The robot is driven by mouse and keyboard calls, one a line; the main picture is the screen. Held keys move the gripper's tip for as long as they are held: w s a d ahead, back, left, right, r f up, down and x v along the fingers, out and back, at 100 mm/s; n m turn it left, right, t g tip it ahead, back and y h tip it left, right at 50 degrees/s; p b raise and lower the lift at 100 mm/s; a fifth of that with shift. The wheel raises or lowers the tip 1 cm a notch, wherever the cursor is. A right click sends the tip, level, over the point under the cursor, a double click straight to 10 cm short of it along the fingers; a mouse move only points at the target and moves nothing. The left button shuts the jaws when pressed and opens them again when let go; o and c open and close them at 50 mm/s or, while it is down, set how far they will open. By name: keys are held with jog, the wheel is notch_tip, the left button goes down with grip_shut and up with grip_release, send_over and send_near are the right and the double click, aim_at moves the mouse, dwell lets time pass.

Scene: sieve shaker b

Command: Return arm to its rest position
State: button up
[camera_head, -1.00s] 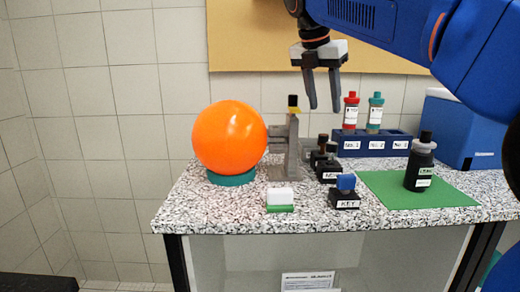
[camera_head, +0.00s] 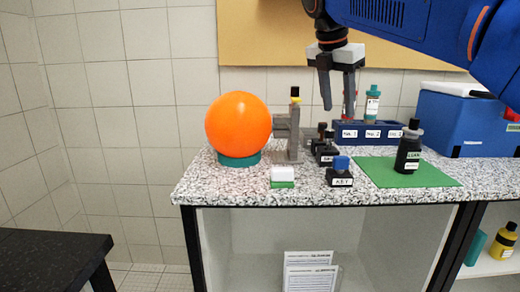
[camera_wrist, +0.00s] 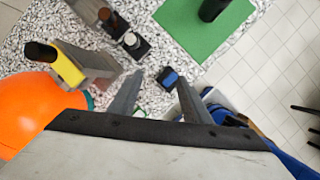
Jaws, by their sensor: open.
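My blue arm reaches in from the upper right in the head view. My gripper (camera_head: 337,88) hangs pointing down above the back of the speckled counter (camera_head: 225,188). Its two grey fingers are apart, with nothing between them in the head view. The wrist view shows the fingers (camera_wrist: 157,97) spread over the counter, also empty. A small stamp with a blue top (camera_wrist: 170,76) lies far below, seen between the fingers. The red bottle on the blue rack is mostly hidden behind a finger in the head view.
An orange ball (camera_head: 238,123) sits on a teal ring beside a grey stand (camera_head: 291,135). A blue rack (camera_head: 368,132), a black bottle (camera_head: 408,150) on a green mat (camera_head: 432,176) and a blue box (camera_head: 465,120) stand to the right. A black table (camera_head: 50,255) is at lower left.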

jog(key=s+d+f+m+y, duration=0.1)
jog(key=s+d+f+m, duration=0.2)
jog(key=s+f+m, duration=0.5)
jog(key=s+d+f+m+t+y, duration=0.1)
jog(key=s+d+f+m, duration=0.2)
jog(key=s+f+m, duration=0.5)
jog(key=s+d+f+m+y, duration=0.1)
jog(key=s+d+f+m, duration=0.2)
jog(key=s+f+m, duration=0.6)
jog(key=s+f, duration=0.3)
jog(key=f, duration=0.8)
jog(key=shift+d+t, duration=0.15)
jog(key=shift+t, duration=0.15)
